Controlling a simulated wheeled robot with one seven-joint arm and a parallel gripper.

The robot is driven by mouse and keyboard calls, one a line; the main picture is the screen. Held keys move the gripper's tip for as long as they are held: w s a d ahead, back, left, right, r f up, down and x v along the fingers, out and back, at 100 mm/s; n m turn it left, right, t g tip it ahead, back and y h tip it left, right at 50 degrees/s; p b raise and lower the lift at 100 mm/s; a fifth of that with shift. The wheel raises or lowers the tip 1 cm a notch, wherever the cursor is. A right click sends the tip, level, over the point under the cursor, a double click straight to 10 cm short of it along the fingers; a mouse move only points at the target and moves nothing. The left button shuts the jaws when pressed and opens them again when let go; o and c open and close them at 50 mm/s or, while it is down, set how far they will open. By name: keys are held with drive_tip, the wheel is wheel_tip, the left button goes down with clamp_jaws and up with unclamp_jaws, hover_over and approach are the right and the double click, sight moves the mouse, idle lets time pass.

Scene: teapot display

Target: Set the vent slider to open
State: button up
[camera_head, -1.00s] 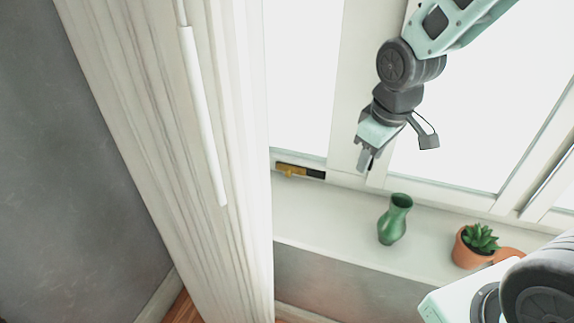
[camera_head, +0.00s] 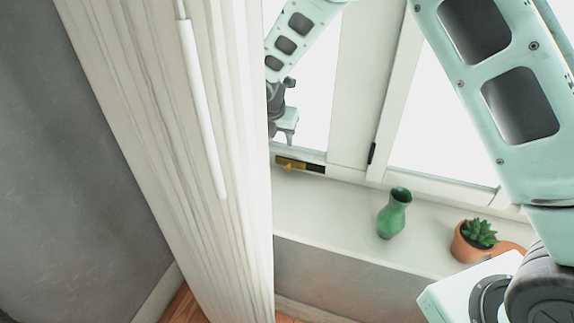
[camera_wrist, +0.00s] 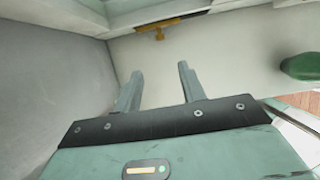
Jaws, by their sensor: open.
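The vent slider (camera_head: 290,163) is a small brass-yellow piece with a knob, at the left part of a dark slot low on the window frame. The slot's dark part shows to its right. In the wrist view the slider (camera_wrist: 160,31) is near the top, ahead of the fingers. My gripper (camera_wrist: 160,70) is open and empty, its two fingers apart and not touching the slider. In the head view my gripper (camera_head: 289,132) is just above the slider, partly hidden behind the curtain's edge.
A pale curtain (camera_head: 175,150) with a white rod hangs at the left, close to my gripper. A green vase (camera_head: 393,215) and a potted succulent (camera_head: 472,243) stand on the white sill (camera_head: 335,215). The sill between slider and vase is clear.

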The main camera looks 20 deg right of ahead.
sight(288, 167)
drive_tip(key=p+x, duration=0.3)
drive_tip(key=x, duration=1.3)
drive_tip(key=shift+d, duration=0.1)
